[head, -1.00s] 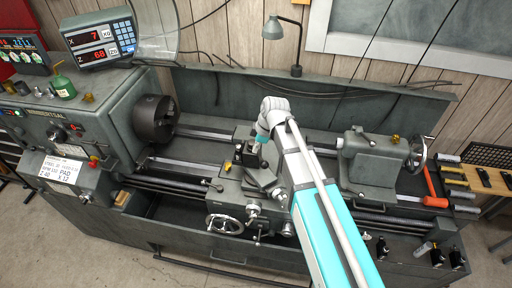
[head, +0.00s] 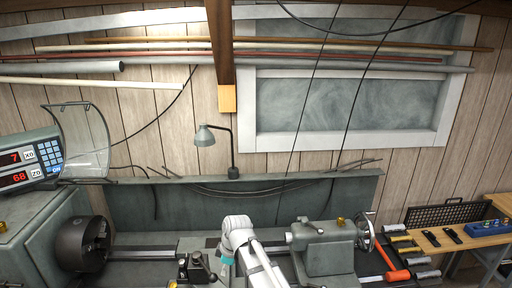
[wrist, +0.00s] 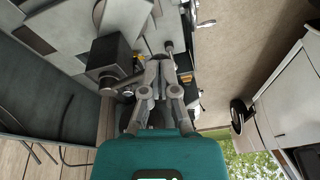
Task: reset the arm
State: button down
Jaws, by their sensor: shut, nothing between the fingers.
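My arm, white with a teal band, reaches in from the bottom middle of the head view, in front of the grey lathe (head: 330,259). My gripper (wrist: 160,64) shows in the wrist view with its two grey fingers together and nothing between them. A dark block and metal lathe parts lie close around the fingertips in that picture. I cannot tell if they touch. In the head view I cannot make out the fingers.
The lathe chuck (head: 82,245) is at left and the tailstock handwheel (head: 366,231) at right. A lamp (head: 207,136) stands on the back splash. Long rods (head: 300,50) hang on the wall. A wooden bench (head: 445,240) with tools is at far right.

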jog(key=s+d+f+m+h+b, duration=0.1)
jog(key=s+d+f+m+b, duration=0.2)
jog(key=d+f+m+b, duration=0.5)
jog(key=s+d+f+m+h+b, duration=0.1)
jog(key=s+d+f+m+b, duration=0.3)
jog(key=d, duration=1.5)
notch_tip(320, 180, down, 7)
jog(key=m+b, duration=0.4)
jog(key=b, duration=0.1)
jog(key=shift+s+d+h, duration=0.2)
jog(key=shift+h, duration=0.2)
